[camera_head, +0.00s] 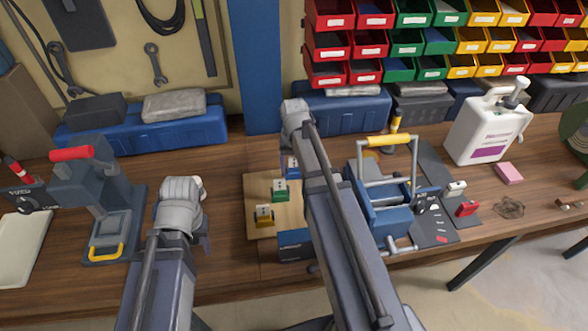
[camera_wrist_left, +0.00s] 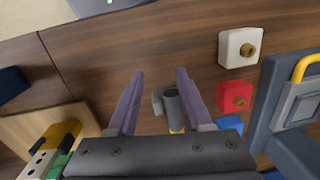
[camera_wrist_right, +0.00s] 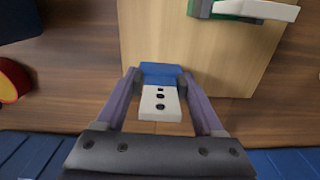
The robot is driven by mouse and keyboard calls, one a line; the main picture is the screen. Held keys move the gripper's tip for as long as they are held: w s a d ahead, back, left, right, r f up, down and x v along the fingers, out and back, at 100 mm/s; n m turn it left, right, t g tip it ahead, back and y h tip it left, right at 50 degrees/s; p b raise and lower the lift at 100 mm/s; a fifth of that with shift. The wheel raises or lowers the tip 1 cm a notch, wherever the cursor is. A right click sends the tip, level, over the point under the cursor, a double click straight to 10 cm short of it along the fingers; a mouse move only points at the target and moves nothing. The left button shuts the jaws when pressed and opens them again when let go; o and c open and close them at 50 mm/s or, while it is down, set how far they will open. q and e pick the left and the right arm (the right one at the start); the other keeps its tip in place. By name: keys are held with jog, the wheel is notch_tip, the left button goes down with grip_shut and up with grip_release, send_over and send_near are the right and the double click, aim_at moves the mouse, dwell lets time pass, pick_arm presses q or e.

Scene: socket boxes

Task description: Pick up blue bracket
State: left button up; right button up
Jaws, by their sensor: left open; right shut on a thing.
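The blue bracket (camera_wrist_right: 160,73) has a blue body and a white face with dark holes. My right gripper (camera_wrist_right: 158,84) is shut on it, one finger on each side, over the light wooden board (camera_wrist_right: 200,40). In the head view a bit of the blue bracket (camera_head: 291,163) shows beside my right arm, which hides most of that gripper. I cannot tell whether the bracket touches the board. My left gripper (camera_wrist_left: 160,75) is open over the table, with a small grey cylindrical part (camera_wrist_left: 173,105) seen between its fingers. In the head view my left wrist hides most of that gripper.
A green bracket (camera_head: 280,190) and a yellow bracket (camera_head: 264,215) sit on the board. White (camera_wrist_left: 239,48) and red (camera_wrist_left: 235,96) blocks with brass knobs lie near the left gripper. A lever press (camera_head: 90,200) stands left; a blue fixture (camera_head: 385,205) stands right of my right arm.

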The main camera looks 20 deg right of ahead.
notch_tip(320, 180, up, 10)
jog(key=p, duration=0.9)
jog(key=shift+f, duration=0.1)
